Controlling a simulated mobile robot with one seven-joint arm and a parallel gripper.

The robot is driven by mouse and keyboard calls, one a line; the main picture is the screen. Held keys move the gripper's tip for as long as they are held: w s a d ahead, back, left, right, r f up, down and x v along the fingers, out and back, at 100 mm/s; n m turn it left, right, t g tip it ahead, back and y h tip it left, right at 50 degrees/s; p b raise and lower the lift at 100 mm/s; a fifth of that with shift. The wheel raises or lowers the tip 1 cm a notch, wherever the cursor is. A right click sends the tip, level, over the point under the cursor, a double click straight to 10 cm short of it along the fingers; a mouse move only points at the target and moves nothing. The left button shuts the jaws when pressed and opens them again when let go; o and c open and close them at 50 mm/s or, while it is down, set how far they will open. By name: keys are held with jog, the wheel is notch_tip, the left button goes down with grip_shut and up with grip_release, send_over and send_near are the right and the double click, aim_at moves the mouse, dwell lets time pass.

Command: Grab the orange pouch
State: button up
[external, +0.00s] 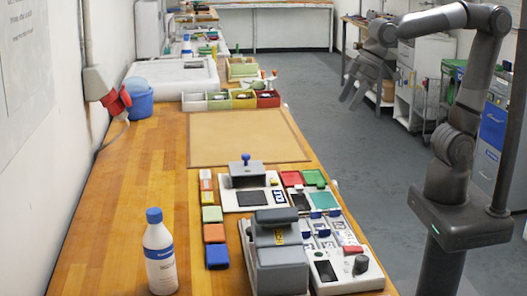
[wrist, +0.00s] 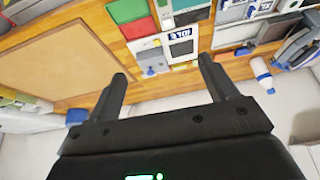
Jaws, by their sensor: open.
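An orange block-like item (external: 214,233) lies on the wooden workbench in the external view, in a row of small coloured items between a pale green one and a blue one. I cannot tell whether it is a pouch, and no other clear orange pouch shows. My gripper (external: 351,98) is open and empty, raised over the floor to the right of the bench, well apart from the orange item. In the wrist view my gripper (wrist: 163,70) shows two spread fingers with nothing between them.
Grey and white devices (external: 282,250) stand right of the row, and a white bottle (external: 160,255) stands to its left. A tan mat (external: 245,138) lies bare beyond them. Compartment boxes (external: 230,99) and a blue bucket (external: 139,100) are farther back.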

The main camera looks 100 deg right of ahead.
jog(key=w+a, duration=0.4)
jog(key=w, duration=0.6)
send_over(222, 232)
jog(key=s, duration=0.5)
notch_tip(222, 232, down, 14)
jog(key=shift+g, duration=0.4)
jog(key=x, duration=1.1)
jog(key=shift+w+d, duration=0.1)
jog(key=shift+d, duration=0.1)
jog(key=shift+r, duration=0.1)
jog(key=shift+c, duration=0.2)
jog(key=c, duration=0.6)
jog(key=shift+r, duration=0.1)
